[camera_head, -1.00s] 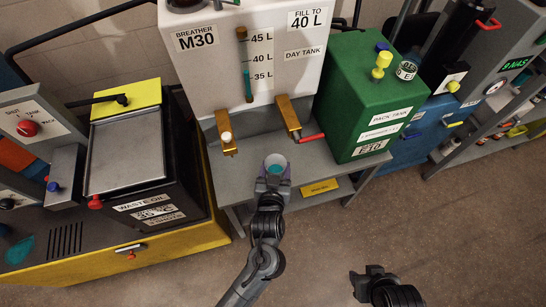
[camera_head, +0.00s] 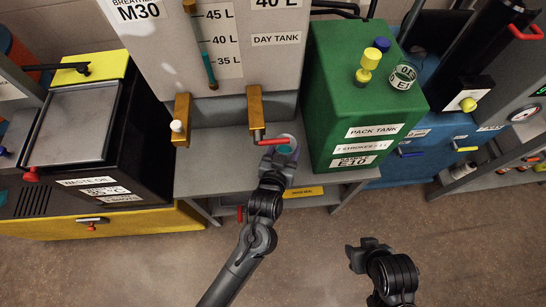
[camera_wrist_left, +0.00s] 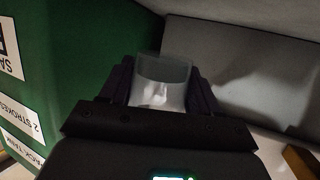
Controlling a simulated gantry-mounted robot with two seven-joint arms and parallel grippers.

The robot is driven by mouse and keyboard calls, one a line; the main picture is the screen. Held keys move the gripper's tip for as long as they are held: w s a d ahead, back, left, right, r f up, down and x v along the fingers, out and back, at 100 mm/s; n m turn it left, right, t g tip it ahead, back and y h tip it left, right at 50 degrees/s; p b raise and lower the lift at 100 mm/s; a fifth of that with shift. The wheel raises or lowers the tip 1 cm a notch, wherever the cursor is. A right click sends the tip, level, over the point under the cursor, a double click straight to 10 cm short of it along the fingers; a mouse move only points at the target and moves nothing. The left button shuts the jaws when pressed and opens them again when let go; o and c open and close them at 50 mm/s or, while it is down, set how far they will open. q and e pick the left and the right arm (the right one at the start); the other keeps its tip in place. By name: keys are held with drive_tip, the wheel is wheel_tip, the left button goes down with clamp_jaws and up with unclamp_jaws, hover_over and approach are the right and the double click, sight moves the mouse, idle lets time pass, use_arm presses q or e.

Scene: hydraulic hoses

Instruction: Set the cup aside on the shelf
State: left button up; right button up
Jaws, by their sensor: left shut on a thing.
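The cup (camera_head: 289,153) is small and clear, with teal-green liquid visible in it in the head view. My left gripper (camera_head: 279,165) is shut on it and holds it upright near the right tap, beside the green tank. The cup also shows between the dark fingers in the left wrist view (camera_wrist_left: 165,82). The grey shelf (camera_head: 215,165) runs below the day tank. I cannot tell whether the cup touches it. My right gripper (camera_head: 367,252) is over the floor at lower right, away from the cup; its jaw opening is unclear.
The right tap (camera_head: 256,110) has a red lever (camera_head: 271,141) close to the cup's rim. The left tap (camera_head: 181,118) has a white knob. The green pack tank (camera_head: 345,110) stands just right of the cup. The shelf between the taps is clear.

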use_arm(q)
drive_tip(key=shift+s+a+f, duration=0.1)
drive_tip(key=shift+a+f, duration=0.05)
drive_tip(key=shift+f, duration=0.6)
wheel_tip(320, 180, down, 4)
drive_tip(key=b, duration=0.2)
drive_tip(key=shift+f+b, duration=0.25)
drive_tip(key=shift+b, duration=0.15)
drive_tip(key=o, duration=1)
drive_tip(key=shift+f, duration=0.1)
